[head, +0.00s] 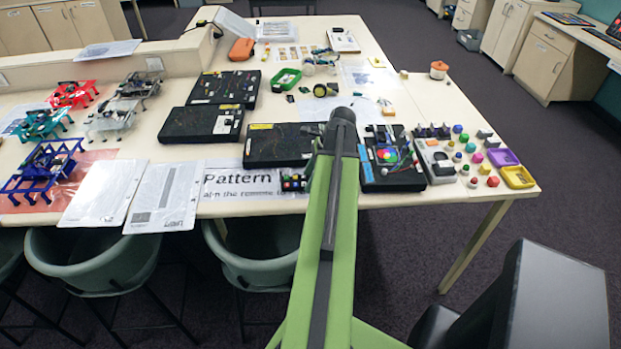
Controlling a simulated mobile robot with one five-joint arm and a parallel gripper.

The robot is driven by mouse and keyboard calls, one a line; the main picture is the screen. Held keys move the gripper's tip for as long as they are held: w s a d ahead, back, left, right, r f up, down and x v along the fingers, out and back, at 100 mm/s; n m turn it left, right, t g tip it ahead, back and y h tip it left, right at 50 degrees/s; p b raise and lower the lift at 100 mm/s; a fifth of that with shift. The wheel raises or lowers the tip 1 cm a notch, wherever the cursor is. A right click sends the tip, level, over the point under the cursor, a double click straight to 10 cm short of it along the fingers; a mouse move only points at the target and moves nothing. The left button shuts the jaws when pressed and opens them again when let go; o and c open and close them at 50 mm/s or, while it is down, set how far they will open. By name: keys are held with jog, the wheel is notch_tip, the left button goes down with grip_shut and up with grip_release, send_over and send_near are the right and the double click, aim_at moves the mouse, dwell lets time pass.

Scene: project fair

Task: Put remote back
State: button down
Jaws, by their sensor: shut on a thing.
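A small dark remote (295,183) with red, green and blue spots shows just left of my green arm, over the lower right of the printed "Pattern" sheet (240,181). The sheet's text mentions the remote. My gripper (311,171) is mostly hidden behind the arm. Only a dark sliver of it shows beside the arm's left edge, at the remote's right end. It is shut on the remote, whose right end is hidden. I cannot tell whether the remote touches the sheet.
Black boards (280,147) lie behind the sheet. A board with a colour disc (392,172) is right of my arm. Several coloured knobs and a yellow tray (518,177) sit at the table's right corner. White papers (165,197) lie left. Green chairs (262,247) stand at the front edge.

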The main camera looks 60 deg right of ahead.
jog(key=c, duration=0.6)
grip_release()
jog(key=shift+s+r+p, duration=0.1)
jog(key=shift+r+p, duration=0.45)
jog(key=shift+p, duration=0.1)
jog(key=p+v, duration=1)
jog(key=v, duration=0.1)
jog(key=shift+r, duration=0.1)
